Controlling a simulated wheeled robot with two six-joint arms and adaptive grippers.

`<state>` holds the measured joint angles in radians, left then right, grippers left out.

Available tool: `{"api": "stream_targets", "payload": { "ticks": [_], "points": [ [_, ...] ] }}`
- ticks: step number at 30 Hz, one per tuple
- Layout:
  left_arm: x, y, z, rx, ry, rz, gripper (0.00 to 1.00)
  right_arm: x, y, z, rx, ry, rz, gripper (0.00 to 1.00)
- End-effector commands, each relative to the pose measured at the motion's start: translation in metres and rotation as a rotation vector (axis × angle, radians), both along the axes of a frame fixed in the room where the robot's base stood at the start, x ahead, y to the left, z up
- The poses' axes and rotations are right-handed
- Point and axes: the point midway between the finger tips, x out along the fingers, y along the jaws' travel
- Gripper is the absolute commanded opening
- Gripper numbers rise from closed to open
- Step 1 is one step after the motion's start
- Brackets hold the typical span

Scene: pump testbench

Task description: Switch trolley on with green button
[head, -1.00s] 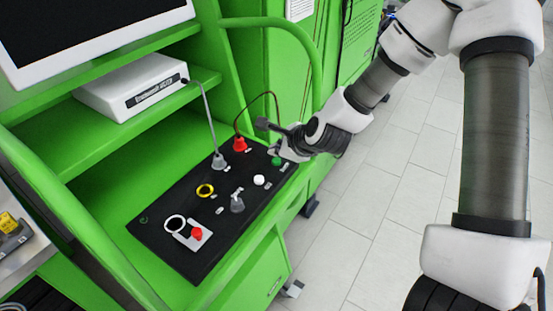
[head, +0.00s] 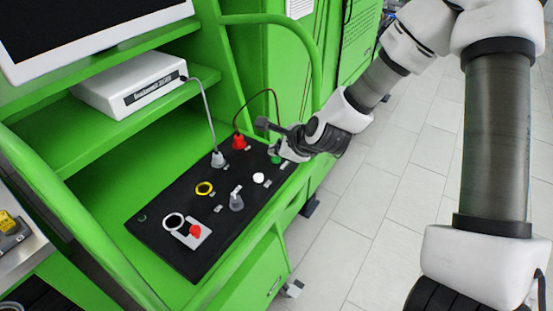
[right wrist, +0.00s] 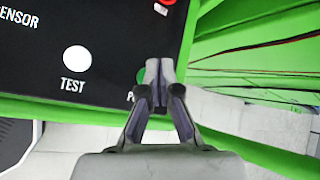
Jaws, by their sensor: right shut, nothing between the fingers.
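The green button (head: 276,160) sits near the far right end of the black control panel (head: 218,211) on the green trolley. My right gripper (head: 276,150) is shut and empty, its fingertips right at the green button. In the right wrist view the shut fingertips (right wrist: 158,66) cover part of the green button (right wrist: 142,76), whose left edge shows beside them. I cannot tell whether the fingertips touch it. A white button (right wrist: 77,59) labelled TEST is to its left. My left gripper is not in view.
The panel also has a red plug (head: 239,142), a grey plug (head: 218,158), a yellow ring (head: 204,188), a grey knob (head: 236,202) and a red switch (head: 195,231). A curved green rail (head: 312,55) rises behind my gripper. Tiled floor (head: 385,220) lies clear at right.

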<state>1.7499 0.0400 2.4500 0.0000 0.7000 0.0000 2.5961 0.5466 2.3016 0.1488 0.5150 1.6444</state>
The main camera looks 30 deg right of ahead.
Motion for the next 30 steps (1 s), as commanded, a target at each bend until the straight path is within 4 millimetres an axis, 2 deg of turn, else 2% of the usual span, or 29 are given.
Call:
{"api": "stream_targets", "payload": {
  "ticks": [30],
  "points": [
    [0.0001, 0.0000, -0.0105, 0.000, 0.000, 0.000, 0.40, 0.0001, 0.0001, -0.0089, 0.000, 0.000, 0.000, 0.00]
  ]
}}
